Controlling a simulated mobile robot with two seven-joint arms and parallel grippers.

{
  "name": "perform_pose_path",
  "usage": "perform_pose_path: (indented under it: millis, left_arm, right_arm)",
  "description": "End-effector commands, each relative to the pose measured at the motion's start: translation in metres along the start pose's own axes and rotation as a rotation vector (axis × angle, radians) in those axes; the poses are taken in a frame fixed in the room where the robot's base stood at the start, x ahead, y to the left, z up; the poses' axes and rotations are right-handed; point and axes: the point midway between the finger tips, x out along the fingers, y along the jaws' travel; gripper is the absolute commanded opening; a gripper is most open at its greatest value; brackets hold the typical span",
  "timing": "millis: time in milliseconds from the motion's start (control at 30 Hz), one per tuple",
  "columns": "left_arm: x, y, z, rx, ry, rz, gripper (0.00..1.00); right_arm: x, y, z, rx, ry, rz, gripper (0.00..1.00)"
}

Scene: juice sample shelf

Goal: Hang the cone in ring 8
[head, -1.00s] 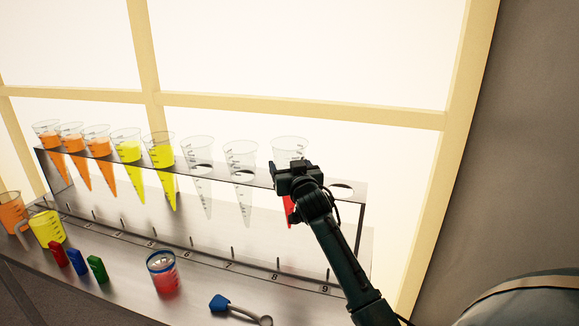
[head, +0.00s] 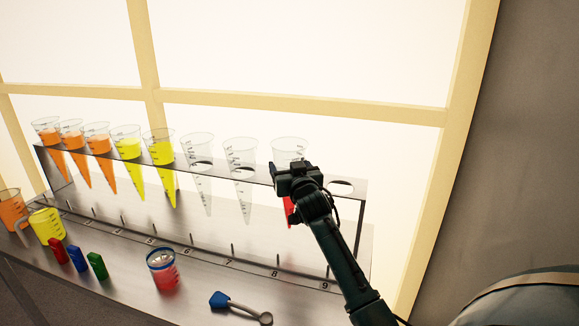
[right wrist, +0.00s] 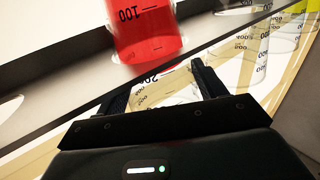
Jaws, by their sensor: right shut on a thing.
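The cone (head: 290,150) is clear at its wide top, with red liquid in its lower part. My right gripper (head: 297,172) is shut on it at the eighth place of the shelf's top plate (head: 258,172). The rim stands above the plate, and some red shows below my gripper. In the right wrist view, the cone's red part (right wrist: 147,30) shows against the plate, with the clear part between my fingers (right wrist: 160,90). My left gripper is out of view.
Ring 9 (head: 341,187) is empty, right of the cone. A clear cone (head: 240,155) hangs close on the left, with more clear, yellow and orange cones beyond.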

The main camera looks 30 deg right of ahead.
Motion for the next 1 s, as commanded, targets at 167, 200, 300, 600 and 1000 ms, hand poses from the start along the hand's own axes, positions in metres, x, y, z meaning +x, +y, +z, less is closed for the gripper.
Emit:
perform_pose_path:
  millis: [167, 200, 300, 600, 1000]
  left_arm:
    - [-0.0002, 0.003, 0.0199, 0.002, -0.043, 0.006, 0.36]
    - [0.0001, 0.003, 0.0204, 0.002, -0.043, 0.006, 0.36]
    - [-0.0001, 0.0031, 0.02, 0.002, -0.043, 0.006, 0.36]
    - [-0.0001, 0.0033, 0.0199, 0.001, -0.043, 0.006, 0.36]
    - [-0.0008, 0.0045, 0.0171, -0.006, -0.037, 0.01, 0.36]
  right_arm:
    - [0.0, 0.0, 0.0035, 0.0, 0.004, 0.0, 0.23]
    - [0.0, 0.0, 0.0044, 0.0, 0.004, 0.0, 0.23]
    - [0.0, 0.0, 0.0039, 0.0, 0.005, 0.0, 0.23]
    - [0.0, 0.0, 0.0045, 0.0, 0.003, 0.0, 0.87]
    - [-0.0001, 0.0, 0.007, -0.001, -0.002, 0.0, 0.95]
